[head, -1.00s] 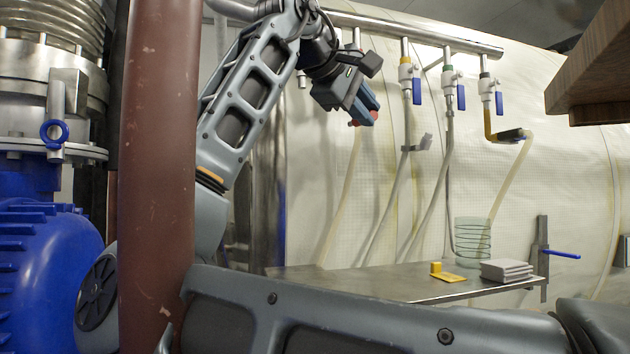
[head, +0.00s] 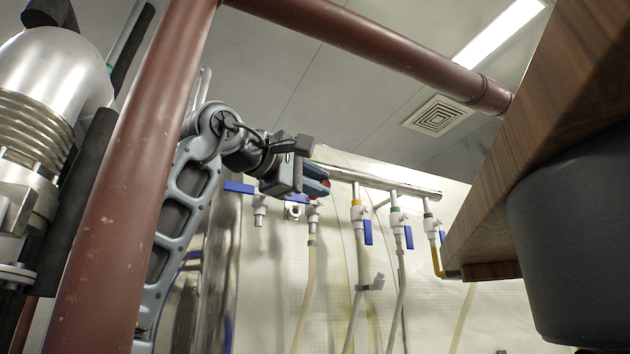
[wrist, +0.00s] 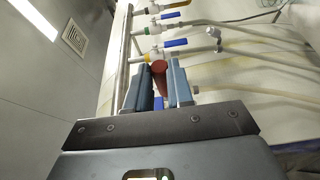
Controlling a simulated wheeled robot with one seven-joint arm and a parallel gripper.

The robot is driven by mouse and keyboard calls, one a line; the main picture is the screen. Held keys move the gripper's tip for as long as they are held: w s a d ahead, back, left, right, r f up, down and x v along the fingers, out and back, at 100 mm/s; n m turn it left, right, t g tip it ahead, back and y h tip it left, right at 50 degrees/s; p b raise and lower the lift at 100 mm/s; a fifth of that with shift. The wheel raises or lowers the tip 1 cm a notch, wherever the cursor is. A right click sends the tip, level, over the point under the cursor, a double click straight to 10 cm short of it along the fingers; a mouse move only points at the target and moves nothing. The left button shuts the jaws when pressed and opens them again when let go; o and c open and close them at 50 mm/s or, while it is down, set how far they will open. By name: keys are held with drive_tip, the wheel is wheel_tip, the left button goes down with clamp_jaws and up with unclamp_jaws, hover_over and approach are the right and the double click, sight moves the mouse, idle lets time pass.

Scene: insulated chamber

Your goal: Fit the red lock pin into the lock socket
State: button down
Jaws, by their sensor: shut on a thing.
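My gripper (head: 318,180) is raised at the middle of the head view, in front of the wall pipes, and points roughly to the right. Its blue fingers are shut on the red lock pin (wrist: 159,76), which shows between them in the wrist view. In the head view only a small red part of the pin (head: 327,183) shows at the fingertips. The pin is clear of other surfaces as far as I can tell. I cannot make out the lock socket in either view.
A brown-red pipe (head: 135,170) stands close in front at left. Another (head: 370,42) crosses overhead. Blue-handled valves (head: 396,222) with hoses line the back wall. A wooden slab (head: 545,140) and a dark rounded body (head: 575,235) fill the right. Metal ducting (head: 45,110) is at far left.

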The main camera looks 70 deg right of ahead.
drive_tip(key=shift+w+d+p, duration=0.2)
drive_tip(key=shift+w+d, duration=0.75)
drive_tip(key=shift+d, duration=0.15)
drive_tip(key=shift+w+d+p, duration=0.15)
drive_tip(key=shift+w+d, duration=0.75)
drive_tip(key=shift+d, duration=0.2)
drive_tip(key=shift+w+d, duration=1.2)
drive_tip(key=shift+d, duration=0.2)
idle(2.1)
drive_tip(key=c, duration=0.9)
unclamp_jaws()
drive_tip(key=shift+a, duration=0.1)
drive_tip(key=shift+b+v, duration=0.95)
drive_tip(key=shift+v, duration=2.9)
